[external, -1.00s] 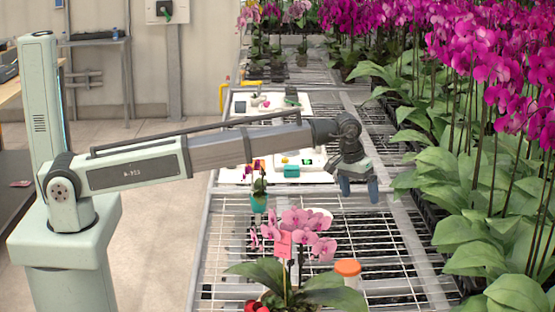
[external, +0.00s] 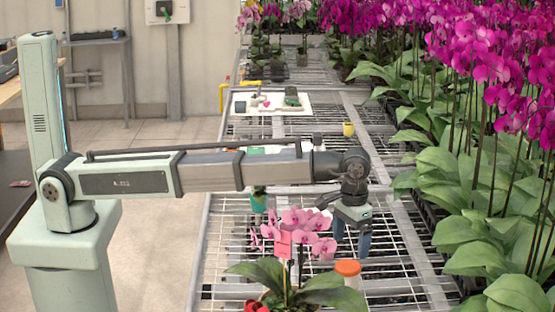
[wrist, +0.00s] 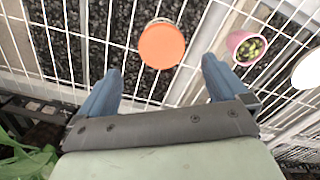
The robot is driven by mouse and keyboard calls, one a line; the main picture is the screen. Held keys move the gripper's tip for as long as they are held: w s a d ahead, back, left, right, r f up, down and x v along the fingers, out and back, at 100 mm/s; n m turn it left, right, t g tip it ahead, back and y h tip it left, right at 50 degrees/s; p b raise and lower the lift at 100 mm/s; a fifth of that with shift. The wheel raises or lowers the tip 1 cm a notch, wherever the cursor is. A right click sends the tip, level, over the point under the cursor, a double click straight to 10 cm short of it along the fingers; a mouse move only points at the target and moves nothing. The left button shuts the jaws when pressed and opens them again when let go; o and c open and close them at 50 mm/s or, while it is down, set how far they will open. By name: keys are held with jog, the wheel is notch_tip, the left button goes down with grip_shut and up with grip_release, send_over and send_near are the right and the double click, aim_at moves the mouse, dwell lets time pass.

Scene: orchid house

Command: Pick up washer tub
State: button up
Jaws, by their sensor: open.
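A tub with an orange lid (external: 348,268), which looks like the washer tub, stands on the wire bench at the front, beside a pink potted orchid. In the wrist view its round orange lid (wrist: 162,46) shows ahead, between the lines of my two blue fingers, and its walls are mostly hidden. My gripper (external: 351,243) points down above the grating, just behind the tub in the external view. In the wrist view my gripper (wrist: 162,70) is open and empty, with its fingers wide apart and the lid clear of both.
The pink orchid (external: 300,225) spreads leaves close to the tub's left. In the wrist view a pink pot with green contents (wrist: 245,47) and a white round thing (wrist: 309,69) lie to the right. Tall magenta orchids (external: 500,60) line the right side. Bare grating (external: 400,270) lies right of the tub.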

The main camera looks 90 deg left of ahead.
aim_at(351, 271)
jog(key=shift+s+a+f, duration=0.1)
jog(key=shift+f, duration=5)
jog(key=shift+c, duration=0.5)
jog(key=c, duration=1)
jog(key=shift+r, duration=0.15)
